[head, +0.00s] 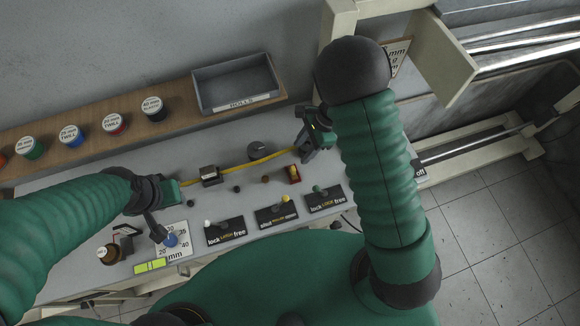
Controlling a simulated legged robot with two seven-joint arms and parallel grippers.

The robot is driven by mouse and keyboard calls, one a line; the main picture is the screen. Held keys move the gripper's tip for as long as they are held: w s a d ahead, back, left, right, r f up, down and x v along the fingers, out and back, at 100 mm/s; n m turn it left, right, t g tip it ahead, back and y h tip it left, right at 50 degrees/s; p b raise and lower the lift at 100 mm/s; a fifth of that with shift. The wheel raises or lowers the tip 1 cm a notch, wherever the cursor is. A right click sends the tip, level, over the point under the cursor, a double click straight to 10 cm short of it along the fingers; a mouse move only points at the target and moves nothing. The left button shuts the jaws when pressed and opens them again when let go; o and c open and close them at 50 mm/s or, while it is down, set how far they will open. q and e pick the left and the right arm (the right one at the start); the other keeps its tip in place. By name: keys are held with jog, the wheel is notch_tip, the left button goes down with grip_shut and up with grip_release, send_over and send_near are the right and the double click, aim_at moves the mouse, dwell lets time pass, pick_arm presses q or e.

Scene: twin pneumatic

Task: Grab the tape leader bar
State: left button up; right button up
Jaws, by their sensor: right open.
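A thin yellow tape (262,159) stretches across the grey console top. Its left end runs toward my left gripper (172,190) and its right end toward my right gripper (305,153). A small dark block (210,176) with a pale top sits on the tape's line nearer the left. I cannot make out a separate leader bar at either tape end; the grippers and arms may hide it. My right gripper is open, with its fingers close to the tape's right end. My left gripper is mostly hidden by its wrist, and its jaws do not show clearly.
Labelled lever plates (276,214) line the console front. Behind are a grey tray (236,84) and a wooden shelf (70,135) with several spools.

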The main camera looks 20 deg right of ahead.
send_over(294, 168)
jog(key=d, duration=0.2)
notch_tip(294, 168, down, 4)
jog(key=shift+w+a+f+p, duration=0.1)
jog(key=shift+w+f+p, duration=0.15)
jog(key=shift+f, duration=0.35)
jog(key=shift+w+f+p, duration=0.15)
jog(key=shift+w+f, duration=0.1)
jog(key=shift+f, duration=0.35)
jog(key=p+x, duration=0.1)
jog(key=x, duration=0.1)
jog(key=s+p+x, duration=0.1)
jog(key=x, duration=0.1)
jog(key=shift+a+f, duration=0.3)
jog(key=shift+a, duration=0.1)
jog(key=shift+a+f, duration=0.1)
jog(key=shift+a, duration=0.05)
jog(key=shift+w+d+f, duration=0.1)
jog(key=shift+d, duration=0.2)
jog(key=c, duration=0.6)
grip_shut()
pick_arm(q)
jog(key=r, duration=0.1)
jog(key=d+r, duration=0.1)
jog(key=r, duration=0.1)
